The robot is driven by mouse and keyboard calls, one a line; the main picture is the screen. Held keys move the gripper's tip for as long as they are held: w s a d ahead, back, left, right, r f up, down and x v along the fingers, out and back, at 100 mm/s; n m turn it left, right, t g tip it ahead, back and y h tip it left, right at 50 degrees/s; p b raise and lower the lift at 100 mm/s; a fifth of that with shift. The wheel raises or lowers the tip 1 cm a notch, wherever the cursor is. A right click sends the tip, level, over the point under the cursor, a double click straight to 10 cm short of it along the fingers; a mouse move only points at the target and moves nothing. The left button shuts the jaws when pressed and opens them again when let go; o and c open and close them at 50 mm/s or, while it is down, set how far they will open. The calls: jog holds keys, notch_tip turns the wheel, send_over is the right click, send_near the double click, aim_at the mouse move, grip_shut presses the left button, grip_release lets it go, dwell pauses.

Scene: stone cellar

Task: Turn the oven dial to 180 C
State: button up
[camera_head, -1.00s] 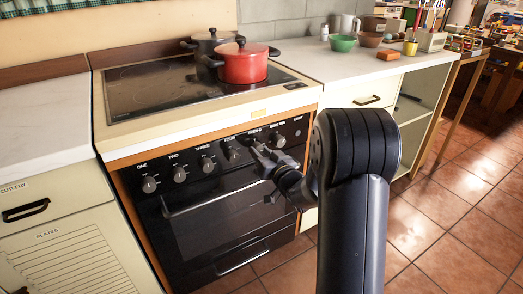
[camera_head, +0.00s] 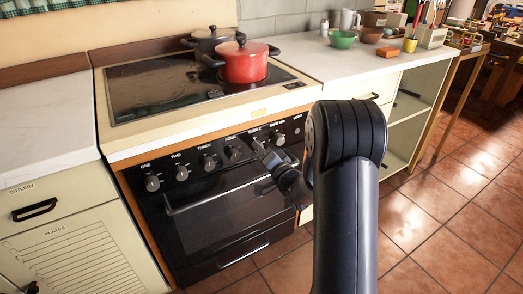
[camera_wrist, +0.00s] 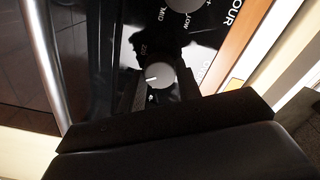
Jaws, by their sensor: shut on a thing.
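The oven dial (camera_wrist: 160,75) is a small round grey knob in the wrist view, with a white pointer mark toward its lower left. My gripper (camera_head: 261,148) is at the oven's black control panel (camera_head: 195,160), under the "OVEN C" label. In the wrist view my gripper (camera_wrist: 160,86) has one dark finger on each side of the dial and is shut on it. Other numbers, including any 180, are hidden or too dark to read. In the head view my gripper covers most of the dial.
Hob knobs (camera_head: 209,162) line the panel to the left, and another knob (camera_head: 279,139) is to the right. The oven door handle (camera_head: 215,193) runs below. A red pot (camera_head: 243,64) and a dark pot (camera_head: 207,41) stand on the hob. Tiled floor is clear at right.

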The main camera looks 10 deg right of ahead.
dwell(0.3)
jog(key=o, duration=1)
jog(key=shift+c, duration=0.2)
jog(key=p+v, duration=0.1)
jog(key=v, duration=0.9)
jog(key=shift+s, duration=0.4)
jog(key=shift+d, duration=0.1)
